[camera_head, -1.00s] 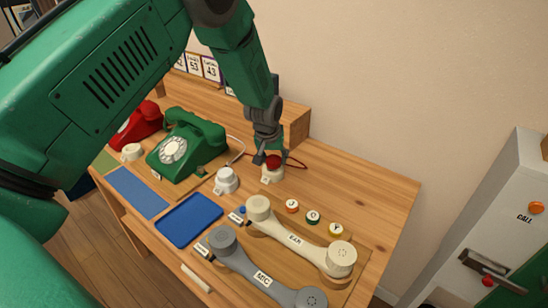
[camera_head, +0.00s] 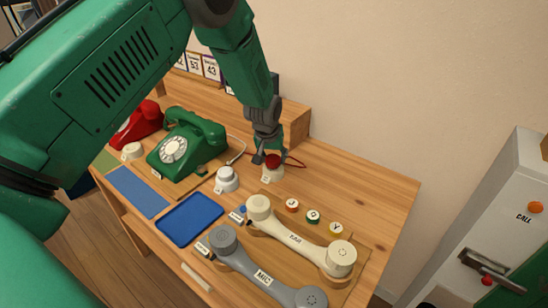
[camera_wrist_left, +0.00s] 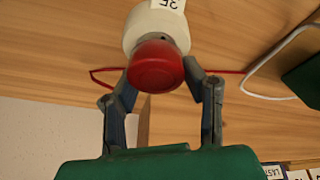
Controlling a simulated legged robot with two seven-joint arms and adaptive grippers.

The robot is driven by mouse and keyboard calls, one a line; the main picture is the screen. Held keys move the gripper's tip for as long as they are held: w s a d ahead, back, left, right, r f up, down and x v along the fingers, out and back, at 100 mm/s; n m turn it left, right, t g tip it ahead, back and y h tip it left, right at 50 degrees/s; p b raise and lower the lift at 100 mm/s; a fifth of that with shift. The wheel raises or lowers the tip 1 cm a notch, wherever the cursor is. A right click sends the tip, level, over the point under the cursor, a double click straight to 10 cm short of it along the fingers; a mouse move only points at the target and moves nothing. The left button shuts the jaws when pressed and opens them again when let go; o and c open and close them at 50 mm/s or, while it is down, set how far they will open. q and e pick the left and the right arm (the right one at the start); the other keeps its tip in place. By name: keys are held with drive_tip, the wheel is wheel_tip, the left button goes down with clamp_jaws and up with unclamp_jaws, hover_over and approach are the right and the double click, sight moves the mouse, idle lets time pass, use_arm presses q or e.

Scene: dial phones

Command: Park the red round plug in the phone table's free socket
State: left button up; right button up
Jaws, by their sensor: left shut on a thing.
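The red round plug (camera_head: 272,160) with its red cord is in my left gripper (camera_head: 265,158), whose fingers close on its sides. In the left wrist view the red plug (camera_wrist_left: 156,65) sits between the two fingertips (camera_wrist_left: 158,80). It is right at the top of a white round socket (camera_wrist_left: 154,22) with a number label. In the head view that white socket (camera_head: 272,175) is directly under the plug. I cannot tell how deep the plug sits. Another white round socket piece (camera_head: 227,179) stands to the left. My right gripper is not in view.
A green dial phone (camera_head: 185,147) and a red phone (camera_head: 138,125) stand at the left. A blue tray (camera_head: 189,220), a cream handset (camera_head: 300,240) and a grey handset (camera_head: 265,272) lie in front. The table's right part (camera_head: 375,190) is clear.

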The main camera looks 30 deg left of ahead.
use_arm(q)
drive_tip(key=shift+f, duration=0.3)
drive_tip(key=o, duration=1.2)
drive_tip(key=shift+r, duration=0.2)
drive_tip(key=v, duration=1)
drive_tip(key=shift+r, duration=0.2)
drive_tip(key=shift+s+r, duration=0.25)
drive_tip(key=shift+r, duration=0.3)
